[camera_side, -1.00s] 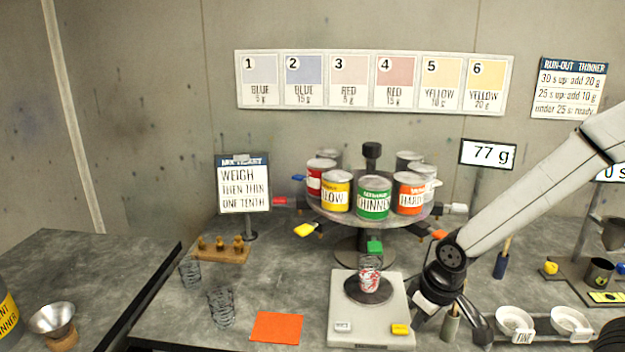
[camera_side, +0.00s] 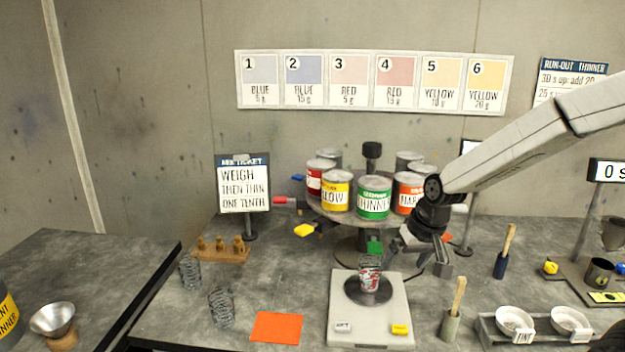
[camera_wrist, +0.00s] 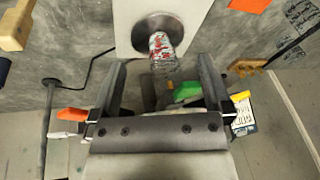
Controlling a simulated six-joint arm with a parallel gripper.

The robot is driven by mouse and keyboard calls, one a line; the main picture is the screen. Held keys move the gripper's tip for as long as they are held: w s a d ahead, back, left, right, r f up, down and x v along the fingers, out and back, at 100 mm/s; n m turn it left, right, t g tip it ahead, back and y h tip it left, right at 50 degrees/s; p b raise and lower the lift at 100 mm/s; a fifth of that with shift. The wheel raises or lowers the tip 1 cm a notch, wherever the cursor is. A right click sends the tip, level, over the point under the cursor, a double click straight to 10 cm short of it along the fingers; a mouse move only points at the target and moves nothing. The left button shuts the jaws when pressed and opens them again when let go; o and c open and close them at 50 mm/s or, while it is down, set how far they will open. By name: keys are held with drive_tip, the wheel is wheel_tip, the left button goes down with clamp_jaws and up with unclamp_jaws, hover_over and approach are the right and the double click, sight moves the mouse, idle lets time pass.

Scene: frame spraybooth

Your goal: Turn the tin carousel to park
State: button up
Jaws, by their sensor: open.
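The tin carousel (camera_side: 327,211) stands behind the scale, with several tins on its round deck and coloured tabs sticking out below. The green THINNER tin (camera_side: 374,200) faces the front, above a green tab (camera_side: 375,247). The yellow tin (camera_side: 336,192) is to its left; the orange-labelled HARD tin (camera_side: 405,192) is to its right, partly covered by my arm. In the wrist view, the green tab (camera_wrist: 187,90) shows between my fingers (camera_wrist: 160,82), closer to the right one. I cannot tell whether they touch.
The scale (camera_side: 343,318) with a red-smeared cup (camera_side: 370,275) stands just in front of the carousel. A brush in a holder (camera_side: 451,323) is to its right.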

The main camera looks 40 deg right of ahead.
drive_tip(key=w+d+r+m+t, duration=0.1)
drive_tip(key=w+d+r+m, duration=0.35)
drive_tip(key=d+r, duration=0.2)
drive_tip(key=m+t+y, duration=0.2)
drive_tip(key=m+t, duration=0.4)
drive_tip(key=m, duration=0.7)
approach(379, 148)
drive_tip(key=shift+n, duration=0.25)
drive_tip(key=a+f, duration=0.1)
drive_tip(key=s+a+f, duration=0.1)
drive_tip(key=a, duration=0.1)
drive_tip(key=a+f, duration=0.1)
drive_tip(key=f, duration=0.1)
drive_tip(key=shift+s+a, duration=0.3)
drive_tip(key=w+d+m+t, duration=0.1)
drive_tip(key=m, duration=0.3)
drive_tip(key=w+d+m+t+h, duration=0.1)
drive_tip(key=w+m, duration=0.1)
drive_tip(key=m, duration=0.3)
drive_tip(key=w+m+t+h, duration=0.1)
drive_tip(key=m, duration=0.4)
drive_tip(key=shift+w+d, duration=0.35)
drive_tip(key=shift+d, duration=0.05)
drive_tip(key=shift+w, duration=0.1)
drive_tip(key=shift+x, duration=3.8)
drive_tip(key=shift+d, duration=0.1)
clamp_jaws()
